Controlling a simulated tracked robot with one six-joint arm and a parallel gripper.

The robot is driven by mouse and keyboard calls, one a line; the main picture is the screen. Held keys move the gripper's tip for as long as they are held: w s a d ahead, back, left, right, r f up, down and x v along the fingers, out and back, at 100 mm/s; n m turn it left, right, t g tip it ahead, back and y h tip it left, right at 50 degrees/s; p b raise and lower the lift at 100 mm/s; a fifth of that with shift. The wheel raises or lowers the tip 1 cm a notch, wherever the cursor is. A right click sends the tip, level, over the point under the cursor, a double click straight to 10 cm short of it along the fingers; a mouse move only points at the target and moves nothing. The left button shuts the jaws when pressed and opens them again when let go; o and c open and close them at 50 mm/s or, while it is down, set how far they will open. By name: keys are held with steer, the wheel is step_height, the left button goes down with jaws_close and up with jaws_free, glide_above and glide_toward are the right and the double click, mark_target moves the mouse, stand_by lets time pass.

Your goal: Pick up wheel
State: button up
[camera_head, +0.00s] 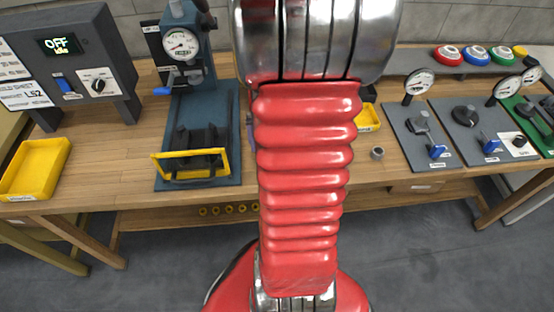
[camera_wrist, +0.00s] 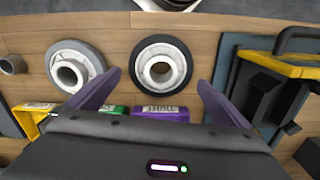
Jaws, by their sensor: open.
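Two wheels lie flat on the wooden bench in the wrist view. One wheel (camera_wrist: 160,66) has a dark tyre and a pale hub with a round hole. It lies ahead of and roughly between the fingertips of my gripper (camera_wrist: 158,80). The other wheel (camera_wrist: 76,67) has a grey tyre and a pale, raised hub, and lies left of the left finger. My gripper is open with nothing between its fingers. I cannot tell its exact height above the bench. In the head view my red arm hides the wheels and the gripper.
A purple labelled block (camera_wrist: 160,113) and a green one sit below the wheel, near the fingers. A blue press (camera_head: 200,95) with a yellow guard stands left of my arm. A small grey ring (camera_head: 377,153) and gauge plates (camera_head: 420,135) are right. A yellow tray (camera_head: 35,168) is far left.

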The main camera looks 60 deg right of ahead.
step_height(320, 180, down, 5)
steer(key=shift+a+r, duration=0.1)
steer(key=shift+a, duration=0.05)
stand_by(0.6)
steer(key=c, duration=1)
steer(key=shift+r, duration=0.1)
step_height(320, 180, up, 10)
steer(key=shift+f, duration=0.1)
stand_by(0.7)
